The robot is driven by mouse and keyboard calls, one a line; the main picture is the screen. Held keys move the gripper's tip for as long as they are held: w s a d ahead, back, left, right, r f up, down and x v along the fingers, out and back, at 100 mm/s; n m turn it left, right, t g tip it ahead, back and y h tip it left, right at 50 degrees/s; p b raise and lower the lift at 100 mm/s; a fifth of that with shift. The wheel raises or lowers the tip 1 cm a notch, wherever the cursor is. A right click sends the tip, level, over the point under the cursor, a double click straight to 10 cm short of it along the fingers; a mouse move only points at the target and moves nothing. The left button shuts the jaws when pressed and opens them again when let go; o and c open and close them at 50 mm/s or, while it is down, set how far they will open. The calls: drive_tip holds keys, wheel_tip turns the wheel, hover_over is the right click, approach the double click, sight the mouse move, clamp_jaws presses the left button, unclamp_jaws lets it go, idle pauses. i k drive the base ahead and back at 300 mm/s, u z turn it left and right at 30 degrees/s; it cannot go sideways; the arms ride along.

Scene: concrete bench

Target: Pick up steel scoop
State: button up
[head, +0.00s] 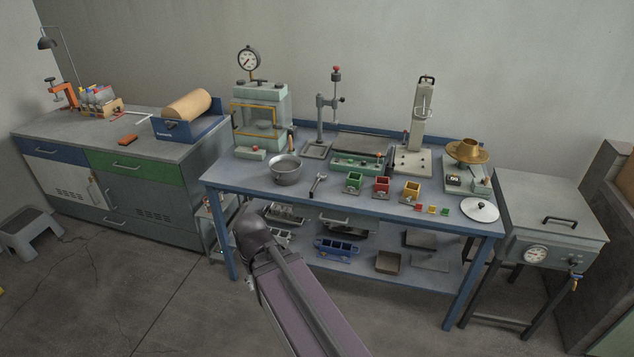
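A small grey metal tool (317,185) lies on the blue bench top, just right of a steel bowl (286,176). It has a rounded end and a short handle and looks like the steel scoop, but it is too small to be sure. My arm rises from the bottom of the head view to a dark rounded joint in front of the bench's left part. My gripper does not show in this view.
The blue bench (240,177) also holds green, red and yellow cube moulds (382,184), a round lid (479,209), a brass flow cone (467,151) and a press (260,110). A grey box (555,215) stands right. The front edge near the tool is fairly clear.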

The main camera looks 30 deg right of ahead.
sight(321, 176)
drive_tip(key=z, duration=0.35)
drive_tip(key=i, duration=0.9)
drive_tip(key=z, duration=0.6)
